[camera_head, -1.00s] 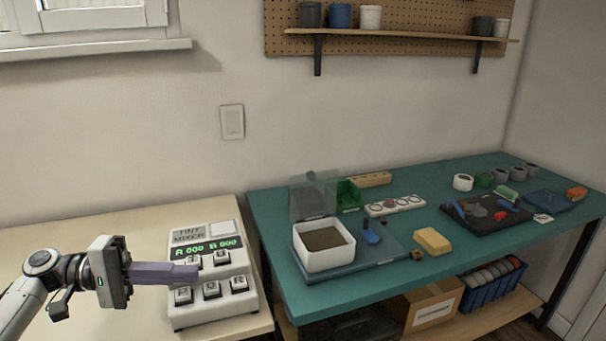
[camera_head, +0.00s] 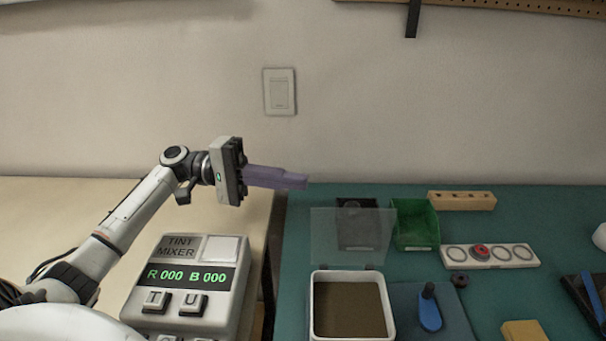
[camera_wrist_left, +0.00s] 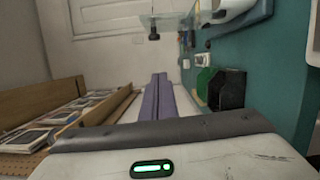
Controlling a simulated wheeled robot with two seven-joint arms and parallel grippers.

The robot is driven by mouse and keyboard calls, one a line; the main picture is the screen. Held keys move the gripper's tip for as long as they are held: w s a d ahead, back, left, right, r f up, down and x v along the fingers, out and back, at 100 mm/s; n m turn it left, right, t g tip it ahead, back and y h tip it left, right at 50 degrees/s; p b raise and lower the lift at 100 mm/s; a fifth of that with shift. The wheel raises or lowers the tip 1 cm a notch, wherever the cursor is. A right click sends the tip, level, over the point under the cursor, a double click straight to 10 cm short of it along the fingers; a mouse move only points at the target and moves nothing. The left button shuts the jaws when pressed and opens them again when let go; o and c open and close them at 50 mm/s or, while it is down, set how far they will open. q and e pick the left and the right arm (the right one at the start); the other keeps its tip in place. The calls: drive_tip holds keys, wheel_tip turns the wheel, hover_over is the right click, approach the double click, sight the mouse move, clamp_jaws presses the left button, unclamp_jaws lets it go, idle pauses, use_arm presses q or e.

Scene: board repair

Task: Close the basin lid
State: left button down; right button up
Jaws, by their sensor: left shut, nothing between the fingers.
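The white basin (camera_head: 317,305) stands on the teal bench with brown contents inside. Its clear lid (camera_head: 350,236) stands open, upright along the basin's back edge. My left gripper (camera_head: 304,181) is shut and empty, with its purple fingers pointing right. In the head view it appears above and left of the lid, apart from it. The left wrist view also shows the shut purple fingers (camera_wrist_left: 158,100), and a clear panel at the top of that view looks like the lid (camera_wrist_left: 175,22). My right gripper is not in view.
A tint mixer (camera_head: 190,285) stands on the pale table at the left. A green bin (camera_head: 415,224), a dark bin behind the lid, a wooden block (camera_head: 461,201) and a white strip with rings (camera_head: 490,256) lie behind and right of the basin. A yellow sponge (camera_head: 524,331) lies at the front right.

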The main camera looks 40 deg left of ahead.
sight(350, 233)
use_arm(q)
drive_tip(key=d+p, duration=0.1)
drive_tip(key=d, duration=0.8)
drive_tip(key=shift+d+r+p, duration=0.15)
drive_tip(key=shift+p, duration=0.25)
drive_tip(key=shift+s, duration=0.1)
